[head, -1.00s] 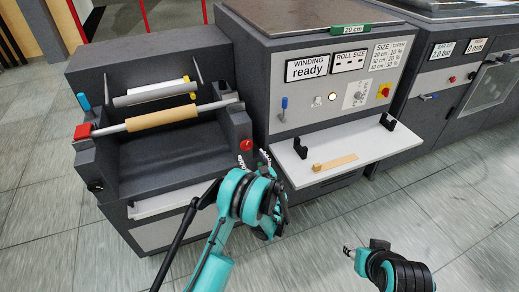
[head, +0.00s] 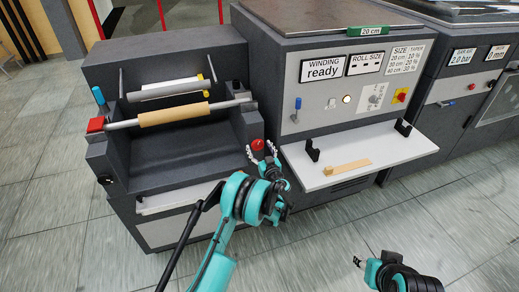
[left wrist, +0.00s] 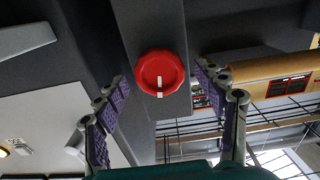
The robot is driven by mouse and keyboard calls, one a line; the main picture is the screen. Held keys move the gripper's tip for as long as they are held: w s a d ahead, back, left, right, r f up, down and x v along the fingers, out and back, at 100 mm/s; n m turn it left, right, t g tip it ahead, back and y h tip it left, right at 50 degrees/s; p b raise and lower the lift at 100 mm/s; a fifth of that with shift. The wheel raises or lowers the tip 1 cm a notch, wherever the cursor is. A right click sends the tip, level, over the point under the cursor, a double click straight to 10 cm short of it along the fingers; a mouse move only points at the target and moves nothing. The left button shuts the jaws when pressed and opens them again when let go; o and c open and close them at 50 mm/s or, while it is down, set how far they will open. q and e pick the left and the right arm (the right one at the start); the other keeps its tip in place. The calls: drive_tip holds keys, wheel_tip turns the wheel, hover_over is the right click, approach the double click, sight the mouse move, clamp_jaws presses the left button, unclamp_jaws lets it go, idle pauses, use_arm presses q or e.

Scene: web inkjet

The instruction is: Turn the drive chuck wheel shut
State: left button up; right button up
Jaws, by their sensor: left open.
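The red drive chuck wheel (head: 257,145) is on the dark right-hand block of the winding unit. In the left wrist view the wheel (left wrist: 160,72) is a round red knob with a white mark that stands about upright. My left gripper (head: 261,153) is open in front of the wheel. In the left wrist view its two purple-padded fingers (left wrist: 163,95) are spread to either side of the wheel and apart from it. My right gripper (head: 358,262) is low at the right, away from the machine; its jaws are too small to judge.
A tan core (head: 174,115) sits on the shaft, with a red block (head: 96,124) at its left end. A white shelf (head: 395,150) with a small wooden piece (head: 347,167) juts out right of my left gripper. The panel sign (head: 323,68) reads "WINDING ready". Floor in front is open.

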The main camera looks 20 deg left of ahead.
use_arm(q)
drive_tip(key=c, duration=1.2)
drive_tip(key=shift+o, duration=0.2)
drive_tip(key=shift+m, duration=0.4)
drive_tip(key=m, duration=0.4)
drive_tip(key=shift+d+m, duration=0.1)
drive_tip(key=shift+m, duration=0.2)
drive_tip(key=m, duration=0.5)
drive_tip(key=shift+w, duration=0.1)
drive_tip(key=m, duration=0.6)
drive_tip(key=shift+f, duration=0.15)
drive_tip(key=m, duration=0.5)
drive_tip(key=shift+d, duration=0.1)
drive_tip(key=shift+m, duration=0.4)
drive_tip(key=shift+f, duration=0.1)
